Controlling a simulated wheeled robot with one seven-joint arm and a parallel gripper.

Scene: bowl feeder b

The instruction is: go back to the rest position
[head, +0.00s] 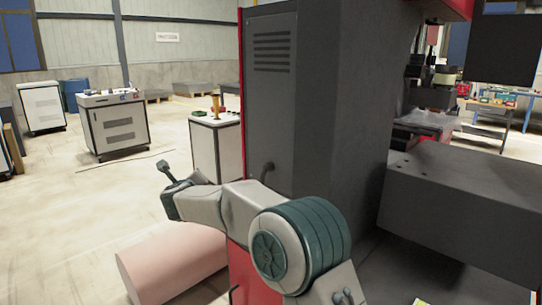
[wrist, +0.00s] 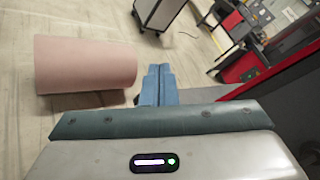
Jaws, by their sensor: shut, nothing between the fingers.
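My gripper (wrist: 159,72) shows in the wrist view as two blue fingers side by side, shut with nothing between them. It is in the air, with pale floor behind it. In the head view my arm reaches up and left from the lower middle, in front of the large dark grey machine (head: 268,110). The fingers are too small there to make out clearly.
A pink cylinder (head: 175,265) lies on the floor below my arm; it also shows left of the fingers in the wrist view (wrist: 85,65). White cabinets (head: 118,128) stand at the back left. A grey machine block (head: 460,195) juts out on the right. Open floor lies left.

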